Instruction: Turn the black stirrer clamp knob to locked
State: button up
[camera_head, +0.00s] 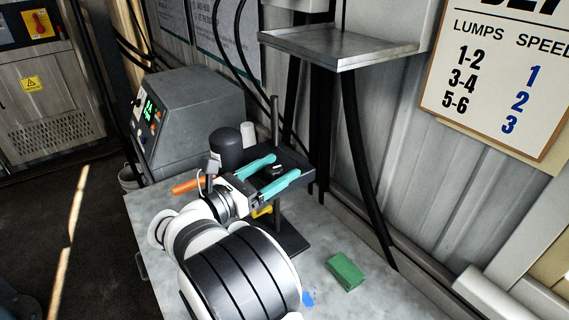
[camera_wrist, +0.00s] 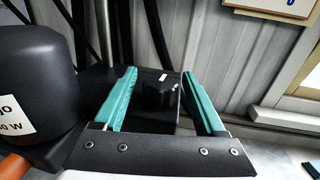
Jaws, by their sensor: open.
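The black clamp knob (camera_wrist: 155,95) sits on a dark block, between the two teal fingers of my gripper (camera_wrist: 159,73) in the wrist view. My gripper is open, with a gap visible between the knob and the fingers. White marks show on the dark surface just beyond and to the right of the knob; I cannot read them. In the head view my gripper (camera_head: 286,164) reaches over the dark clamp block (camera_head: 299,160), and the knob (camera_head: 278,168) shows small between the fingers. The black stirrer motor (camera_head: 226,149) stands left of the gripper.
A metal post (camera_head: 275,118) rises behind the clamp. A grey control box (camera_head: 195,115) with a lit display and a white cup (camera_head: 248,134) stand behind. An orange handle (camera_head: 186,186) is at left. A green block (camera_head: 345,271) lies on the bench. A metal shelf (camera_head: 340,47) overhangs.

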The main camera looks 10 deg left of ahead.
jog(key=shift+x, duration=1.25)
grip_shut()
